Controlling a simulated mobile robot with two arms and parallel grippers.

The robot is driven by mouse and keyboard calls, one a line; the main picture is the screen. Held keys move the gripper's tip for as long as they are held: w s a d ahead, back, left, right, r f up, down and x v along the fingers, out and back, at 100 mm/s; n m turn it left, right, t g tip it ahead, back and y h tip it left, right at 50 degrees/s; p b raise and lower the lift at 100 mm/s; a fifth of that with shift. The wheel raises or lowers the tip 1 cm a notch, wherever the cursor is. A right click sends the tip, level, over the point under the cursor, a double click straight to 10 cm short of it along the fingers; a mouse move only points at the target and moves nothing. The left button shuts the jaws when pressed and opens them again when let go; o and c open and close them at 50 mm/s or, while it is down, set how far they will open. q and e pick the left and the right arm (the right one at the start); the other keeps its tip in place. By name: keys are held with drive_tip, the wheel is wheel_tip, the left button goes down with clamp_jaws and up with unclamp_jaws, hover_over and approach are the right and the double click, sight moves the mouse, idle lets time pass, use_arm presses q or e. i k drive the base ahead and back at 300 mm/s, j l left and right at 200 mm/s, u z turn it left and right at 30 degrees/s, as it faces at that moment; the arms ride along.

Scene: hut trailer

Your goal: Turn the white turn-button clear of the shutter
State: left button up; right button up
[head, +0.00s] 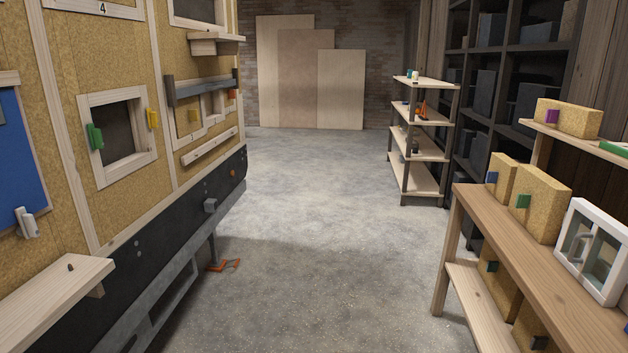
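A blue shutter (22,150) is cut off by the left edge of the picture, set in the cork-faced wall of the hut trailer. A white turn-button (28,223) sits at the shutter's lower edge, near its lower right corner. It stands nearly upright, slightly tilted, and its upper part appears to overlap the blue face. Its pivot is too small to make out. Neither my left nor my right gripper is in view.
A wooden ledge (50,290) juts from the trailer below the shutter.

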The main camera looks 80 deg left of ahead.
sight(26, 222)
drive_tip(key=u, duration=4.05)
